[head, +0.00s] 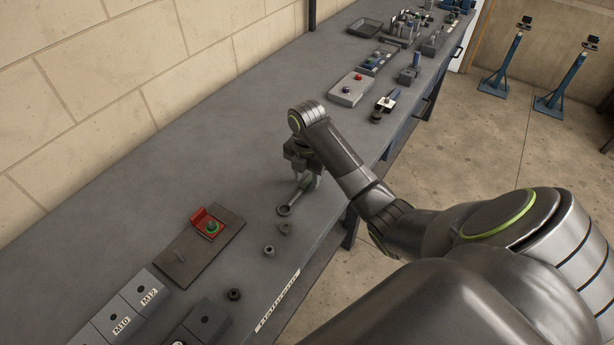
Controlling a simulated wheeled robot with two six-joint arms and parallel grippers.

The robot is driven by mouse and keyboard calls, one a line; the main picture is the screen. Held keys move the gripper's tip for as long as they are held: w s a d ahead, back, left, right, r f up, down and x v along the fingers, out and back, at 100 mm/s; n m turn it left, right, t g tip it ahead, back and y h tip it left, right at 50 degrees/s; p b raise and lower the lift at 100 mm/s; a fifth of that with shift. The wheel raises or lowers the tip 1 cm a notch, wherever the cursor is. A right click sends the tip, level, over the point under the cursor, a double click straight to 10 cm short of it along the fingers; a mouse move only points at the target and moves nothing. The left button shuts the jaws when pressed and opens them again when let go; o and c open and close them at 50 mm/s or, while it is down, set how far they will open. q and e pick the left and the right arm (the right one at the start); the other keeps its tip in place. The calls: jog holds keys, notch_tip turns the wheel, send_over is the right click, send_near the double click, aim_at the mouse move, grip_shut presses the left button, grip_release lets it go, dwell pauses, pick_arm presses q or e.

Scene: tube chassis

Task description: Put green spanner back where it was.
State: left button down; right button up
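The spanner (293,198) is on the grey bench, or just above it, in the middle of the head view. Its dark ring end points toward the lower left, and a green patch shows on its handle near the gripper. My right gripper (307,177) points down at the upper end of the handle, with its fingers beside it. The fingers and arm hide the far end of the spanner. I cannot tell whether the fingers are closed on the handle. My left gripper is out of view.
A dark plate (190,256) with a red block (206,222) and labelled grey boxes (146,292) stand at the lower left. A grey button box (351,90) and other fixtures stand farther back. The bench between is clear.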

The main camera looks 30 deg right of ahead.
aim_at(307, 181)
notch_tip(307, 181, up, 4)
jog(key=shift+f+p, duration=0.1)
jog(key=shift+p, duration=0.35)
notch_tip(307, 181, up, 8)
jog(key=p, duration=0.8)
